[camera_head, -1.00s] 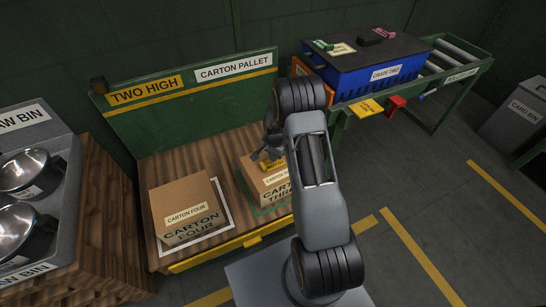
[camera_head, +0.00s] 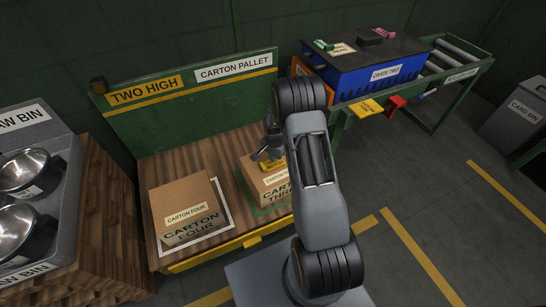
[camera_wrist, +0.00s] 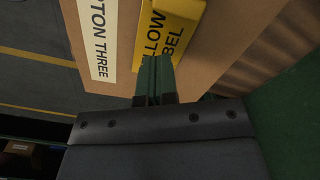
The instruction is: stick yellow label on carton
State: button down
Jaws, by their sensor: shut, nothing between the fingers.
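Carton three (camera_head: 283,188) is a brown box on the pallet, and its top fills much of the wrist view (camera_wrist: 115,70). The yellow label (camera_wrist: 180,30) shows at the top of the wrist view against the carton top, beside the white carton three label (camera_wrist: 98,40). A raised yellow part (camera_wrist: 180,7) sits at its upper edge, cut off by the frame. My gripper (camera_wrist: 154,62) is shut and empty, with its green fingertips at the label's lower edge; whether they touch it I cannot tell. In the head view my gripper (camera_head: 264,152) is over the carton, partly hidden by my arm.
Carton four (camera_head: 185,205) stands to the left on the wooden carton pallet (camera_head: 212,153). A green backboard (camera_head: 205,100) rises behind. A blue crate (camera_head: 365,78) stands on the roller bench at right, and metal pots (camera_head: 25,172) are at far left.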

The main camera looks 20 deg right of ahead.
jog(key=shift+f+b, duration=0.9)
jog(key=shift+f, duration=0.35)
dwell(1.7)
jog(key=shift+r, duration=0.1)
jog(key=shift+r+p, duration=2.45)
jog(key=shift+r, duration=1.05)
